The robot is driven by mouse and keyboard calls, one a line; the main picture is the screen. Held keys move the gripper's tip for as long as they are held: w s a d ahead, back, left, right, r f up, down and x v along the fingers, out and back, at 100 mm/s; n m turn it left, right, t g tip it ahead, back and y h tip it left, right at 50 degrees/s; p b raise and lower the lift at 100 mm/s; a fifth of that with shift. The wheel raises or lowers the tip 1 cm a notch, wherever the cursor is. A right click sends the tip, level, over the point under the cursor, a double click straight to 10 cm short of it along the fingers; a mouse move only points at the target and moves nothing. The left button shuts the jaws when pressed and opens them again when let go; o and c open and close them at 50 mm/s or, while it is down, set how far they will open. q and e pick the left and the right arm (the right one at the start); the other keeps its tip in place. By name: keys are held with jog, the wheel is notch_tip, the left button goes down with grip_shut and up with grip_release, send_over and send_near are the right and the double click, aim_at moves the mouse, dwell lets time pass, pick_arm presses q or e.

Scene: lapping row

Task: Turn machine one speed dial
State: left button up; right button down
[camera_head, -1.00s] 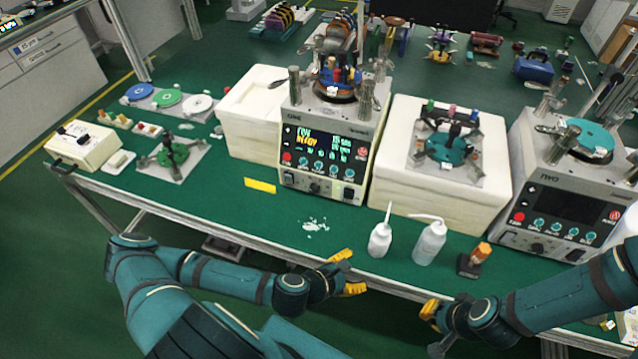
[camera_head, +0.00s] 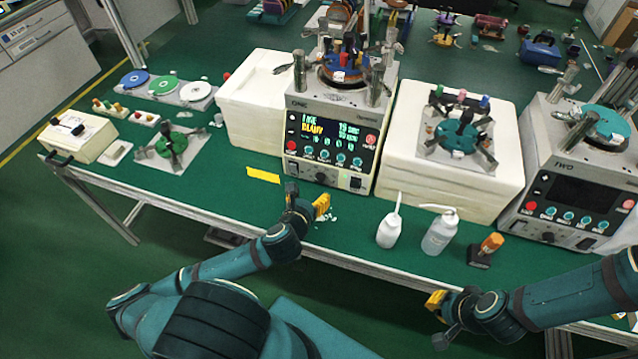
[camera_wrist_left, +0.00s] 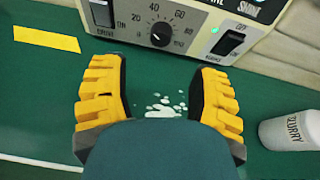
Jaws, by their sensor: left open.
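Machine one (camera_head: 335,110) stands on the green bench with its display lit. Its speed dial (camera_wrist_left: 161,34) is a dark round knob with a printed number scale, low on the front panel; in the head view the dial (camera_head: 321,178) is small, just above my left gripper. My left gripper (camera_head: 307,196) is open and empty over the bench, in front of the panel. In the left wrist view its yellow fingers (camera_wrist_left: 160,95) are spread apart, with the dial ahead between them, not touched. My right gripper (camera_head: 440,318) is off the bench's front edge; its finger opening is unclear.
A switch (camera_wrist_left: 230,42) sits right of the dial. A yellow strip (camera_head: 263,175) and white spill (camera_wrist_left: 165,104) lie on the bench. A white bottle (camera_head: 389,230), a clear bottle (camera_head: 439,235) and an orange-topped item (camera_head: 486,250) stand to the right. Machine two (camera_head: 570,195) has a dark screen.

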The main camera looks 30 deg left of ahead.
aim_at(319, 180)
pick_arm(q)
jog(key=x, duration=0.9)
jog(key=shift+r+b, duration=0.15)
jog(key=shift+b, duration=0.2)
grip_shut()
